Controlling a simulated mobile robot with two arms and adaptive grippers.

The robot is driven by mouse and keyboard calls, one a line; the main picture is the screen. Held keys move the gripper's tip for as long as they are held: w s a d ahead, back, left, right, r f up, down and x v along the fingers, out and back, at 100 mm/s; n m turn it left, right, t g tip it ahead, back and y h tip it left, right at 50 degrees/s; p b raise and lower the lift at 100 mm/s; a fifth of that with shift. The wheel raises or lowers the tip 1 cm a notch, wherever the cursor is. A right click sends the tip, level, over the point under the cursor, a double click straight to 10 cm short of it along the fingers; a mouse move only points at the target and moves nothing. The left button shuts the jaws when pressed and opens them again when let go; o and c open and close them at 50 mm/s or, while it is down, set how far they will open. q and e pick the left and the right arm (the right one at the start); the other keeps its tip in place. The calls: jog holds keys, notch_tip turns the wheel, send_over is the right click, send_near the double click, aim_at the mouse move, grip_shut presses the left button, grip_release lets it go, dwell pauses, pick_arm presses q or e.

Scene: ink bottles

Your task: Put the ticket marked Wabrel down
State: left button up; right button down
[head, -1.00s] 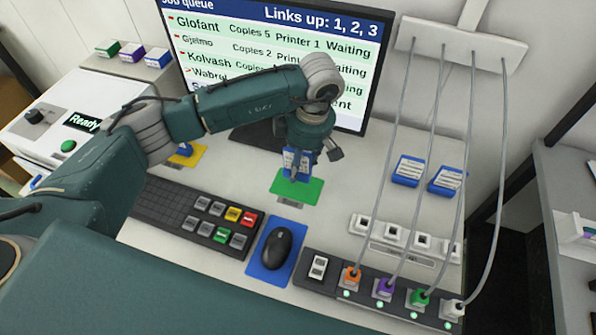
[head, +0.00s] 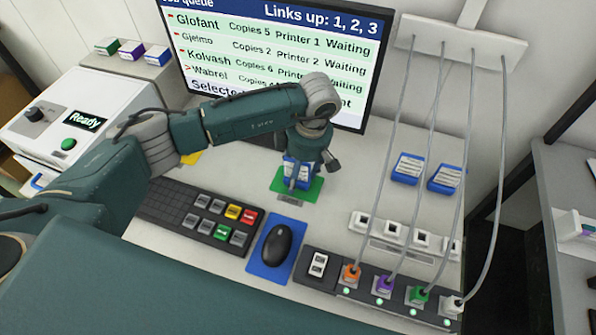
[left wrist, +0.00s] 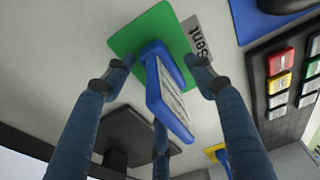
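The ticket (head: 297,171) is a blue block with a white printed label; the name on it is too small to read. It is at the green mat (head: 313,190) in front of the monitor. In the left wrist view the ticket (left wrist: 168,95) stands over the green mat (left wrist: 125,38), its lower end at or very near it. My left gripper (head: 303,168) is around the ticket from above. In the left wrist view its fingers (left wrist: 158,68) are spread on either side, with narrow gaps to the ticket. My right gripper is not in view.
The monitor (head: 375,60) stands close behind my left arm. A keypad (head: 215,222), a mouse (head: 276,245) on a blue pad and a cable strip (head: 380,290) lie in front. Two more blue blocks (head: 408,168) (head: 447,180) lie right. Cables hang at right.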

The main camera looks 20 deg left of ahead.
pick_arm(q)
jog(key=shift+r, duration=0.2)
jog(key=shift+d+r, duration=0.1)
jog(key=shift+r, duration=0.15)
notch_tip(320, 180, up, 11)
jog(key=d+b, duration=0.1)
jog(key=b, duration=0.1)
jog(key=shift+d+r, duration=0.2)
jog(key=shift+d, duration=0.15)
jog(key=shift+r, duration=0.1)
